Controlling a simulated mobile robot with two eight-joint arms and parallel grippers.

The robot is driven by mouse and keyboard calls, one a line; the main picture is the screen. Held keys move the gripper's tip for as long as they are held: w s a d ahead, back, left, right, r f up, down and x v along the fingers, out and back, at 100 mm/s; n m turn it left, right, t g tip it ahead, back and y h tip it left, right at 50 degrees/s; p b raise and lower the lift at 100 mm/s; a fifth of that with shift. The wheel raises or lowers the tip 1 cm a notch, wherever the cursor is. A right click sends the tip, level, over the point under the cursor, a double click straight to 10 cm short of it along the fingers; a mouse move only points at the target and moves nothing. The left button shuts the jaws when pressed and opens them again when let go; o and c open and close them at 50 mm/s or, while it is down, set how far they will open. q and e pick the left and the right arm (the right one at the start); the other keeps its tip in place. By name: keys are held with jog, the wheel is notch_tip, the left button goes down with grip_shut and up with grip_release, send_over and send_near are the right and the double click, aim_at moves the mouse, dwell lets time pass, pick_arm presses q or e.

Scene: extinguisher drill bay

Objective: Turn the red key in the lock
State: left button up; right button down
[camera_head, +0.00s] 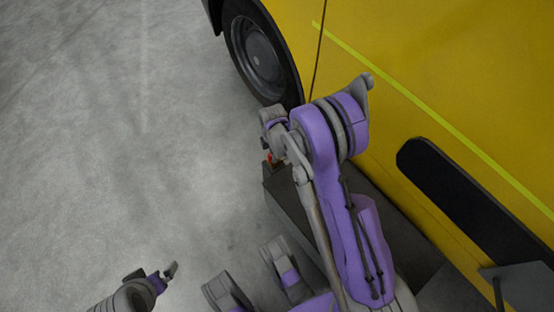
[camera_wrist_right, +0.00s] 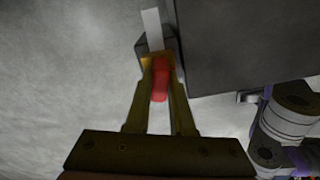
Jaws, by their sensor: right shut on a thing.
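The red key (camera_wrist_right: 160,80) shows in the right wrist view between the two fingers of my right gripper (camera_wrist_right: 160,82), which is shut on it. The key's far end meets a brass-coloured lock face (camera_wrist_right: 147,61) on a small dark block; how deep it sits is hidden. In the head view only a small red bit of the key (camera_head: 268,158) shows beside my right wrist, which covers most of the lock. My left gripper (camera_head: 171,270) is low at the left, away from the key; its jaw opening is unclear.
A dark box (camera_head: 290,203) lies under my right arm, along the yellow vehicle (camera_head: 430,75) with its wheel (camera_head: 259,50). A black recessed panel (camera_head: 455,195) is on the vehicle's side. The grey floor (camera_head: 110,130) at the left is clear.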

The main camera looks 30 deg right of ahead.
jog(key=m, duration=0.4)
jog(key=shift+m, duration=0.3)
jog(key=m, duration=0.3)
jog(key=shift+m, duration=0.4)
jog(key=m, duration=0.7)
jog(key=shift+m, duration=0.8)
jog(key=c, duration=0.7)
grip_release()
